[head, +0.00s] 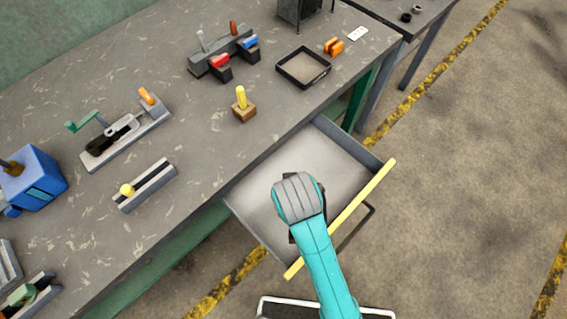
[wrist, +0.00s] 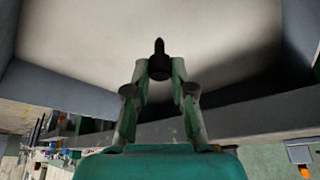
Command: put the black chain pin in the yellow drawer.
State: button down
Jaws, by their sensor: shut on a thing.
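The black chain pin (wrist: 159,60) shows in the wrist view, held between the fingertips of my gripper (wrist: 159,72). Its narrow tip points away from the gripper, towards the pale drawer floor. In the head view the pin is hidden under my arm. The yellow drawer (head: 352,212) is pulled out from the workbench, with a yellow front edge and grey walls. My gripper is over the drawer's inside in the head view, where its fingers are mostly hidden. I cannot tell how far the pin is above the drawer floor.
The workbench (head: 205,150) holds a black tray (head: 303,67), a wooden block with a yellow peg (head: 242,105), a grey rail with a yellow knob (head: 146,184) and a blue machine (head: 33,180). The drawer floor that shows is empty. Open floor lies to the right.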

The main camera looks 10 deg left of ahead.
jog(key=w, duration=0.3)
jog(key=w+a, duration=0.1)
jog(key=w, duration=0.2)
jog(key=w+a, duration=0.1)
jog(key=w, duration=0.2)
jog(key=shift+w+a, duration=0.15)
jog(key=shift+f, duration=1.75)
jog(key=shift+f, duration=0.15)
jog(key=c, duration=1)
grip_release()
